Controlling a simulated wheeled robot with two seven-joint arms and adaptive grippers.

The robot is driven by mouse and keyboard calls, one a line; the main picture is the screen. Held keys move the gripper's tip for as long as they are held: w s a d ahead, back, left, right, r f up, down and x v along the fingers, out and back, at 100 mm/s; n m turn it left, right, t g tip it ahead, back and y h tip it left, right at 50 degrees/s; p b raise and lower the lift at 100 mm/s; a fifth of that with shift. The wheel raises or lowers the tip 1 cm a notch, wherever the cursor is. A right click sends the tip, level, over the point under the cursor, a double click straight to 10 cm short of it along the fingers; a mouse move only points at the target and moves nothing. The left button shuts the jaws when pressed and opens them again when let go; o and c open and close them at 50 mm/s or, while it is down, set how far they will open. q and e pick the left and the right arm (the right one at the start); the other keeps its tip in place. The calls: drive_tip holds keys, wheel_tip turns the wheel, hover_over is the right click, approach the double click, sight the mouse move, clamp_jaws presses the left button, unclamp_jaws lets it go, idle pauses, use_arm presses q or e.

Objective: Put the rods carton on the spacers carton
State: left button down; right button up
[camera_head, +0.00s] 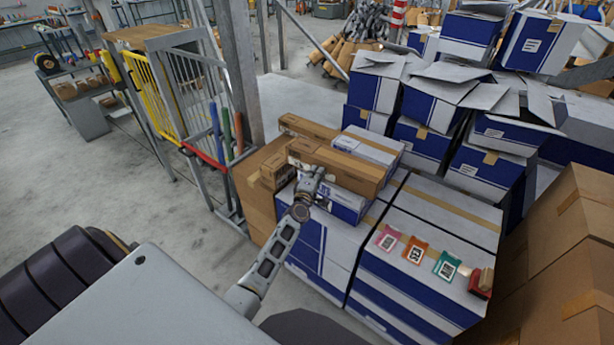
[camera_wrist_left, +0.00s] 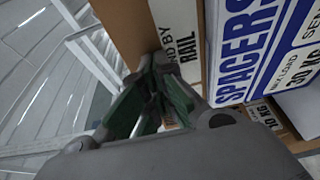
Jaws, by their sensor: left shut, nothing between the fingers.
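A blue-and-white carton printed SPACERS (camera_wrist_left: 245,50) fills the right of the left wrist view. In the head view it appears to be the small blue-and-white carton (camera_head: 347,205) at the front of the stack. No label reading rods is legible; several long brown cartons, one of them (camera_head: 350,170) just behind, lie on the stack, and I cannot tell which carton is the rods one. My left gripper (camera_head: 312,178) is shut and empty, close by the front cartons; its fingers show in the left wrist view (camera_wrist_left: 158,85). My right gripper is not in view.
Large blue-and-white boxes (camera_head: 435,207) support the cartons, with coloured label cards (camera_head: 415,250) on top. A taller box stack (camera_head: 430,105) stands behind. Brown boxes (camera_head: 565,240) stand at the right. A yellow-and-grey rack (camera_head: 165,95) is at the left; the floor (camera_head: 130,205) before it is clear.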

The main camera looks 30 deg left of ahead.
sight(333, 165)
use_arm(q)
drive_tip(key=shift+w+d, duration=0.5)
drive_tip(key=shift+w, duration=0.25)
drive_tip(key=shift+w+d, duration=0.45)
drive_tip(key=shift+w, duration=0.25)
drive_tip(key=shift+s+a, duration=0.1)
drive_tip(key=shift+s, duration=0.05)
